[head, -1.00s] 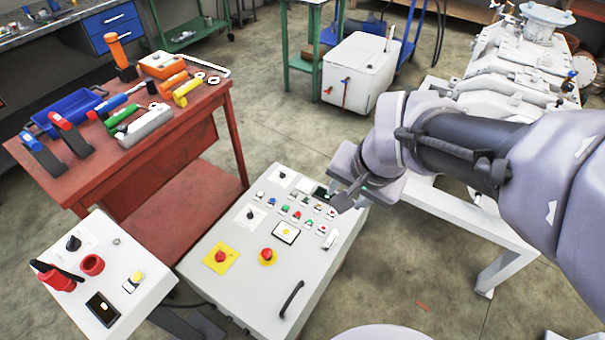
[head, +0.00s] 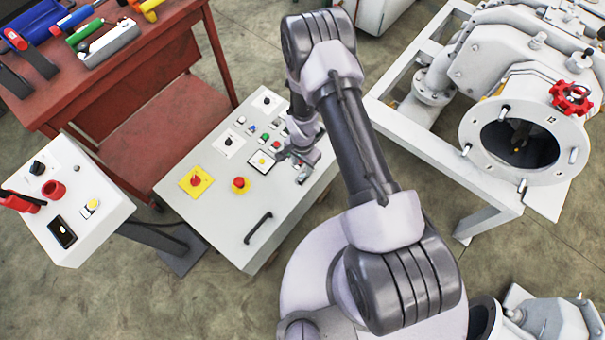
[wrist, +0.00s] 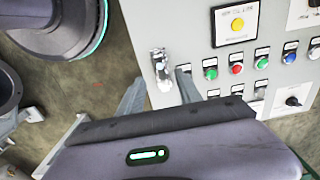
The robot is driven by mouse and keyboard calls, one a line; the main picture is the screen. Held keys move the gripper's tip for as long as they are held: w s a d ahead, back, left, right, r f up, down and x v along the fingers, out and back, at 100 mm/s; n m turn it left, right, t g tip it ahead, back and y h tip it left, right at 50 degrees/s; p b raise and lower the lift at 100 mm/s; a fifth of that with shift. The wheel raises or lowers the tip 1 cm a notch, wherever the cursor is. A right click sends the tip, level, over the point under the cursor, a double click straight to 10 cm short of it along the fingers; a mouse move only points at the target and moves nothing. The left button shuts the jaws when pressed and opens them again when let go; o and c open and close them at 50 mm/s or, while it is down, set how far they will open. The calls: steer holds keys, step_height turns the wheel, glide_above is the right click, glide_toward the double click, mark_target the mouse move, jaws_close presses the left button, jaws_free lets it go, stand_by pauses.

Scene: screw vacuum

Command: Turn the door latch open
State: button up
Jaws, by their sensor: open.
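The door latch (wrist: 160,66) is a small metallic handle near the edge of the grey control cabinet's panel (wrist: 145,30), beside the yellow button (wrist: 238,25). My gripper (wrist: 160,92) is open, its two fingers spread to the left and right of the latch's near end in the wrist view. I cannot tell whether either finger touches it. In the head view my gripper (head: 298,163) is over the right part of the cabinet top (head: 225,215) and hides the latch and some buttons.
Red emergency buttons (head: 240,184) and a black handle (head: 257,227) are on the cabinet. A smaller control box (head: 85,205) and a red workbench (head: 150,150) stand left. A white vacuum chamber (head: 515,150) on a frame stands right.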

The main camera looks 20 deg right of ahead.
mark_target(303, 176)
step_height(303, 176, down, 6)
steer(key=shift+f+b, duration=0.2)
steer(key=shift+b, duration=0.85)
steer(key=shift+c, duration=0.4)
jaws_close()
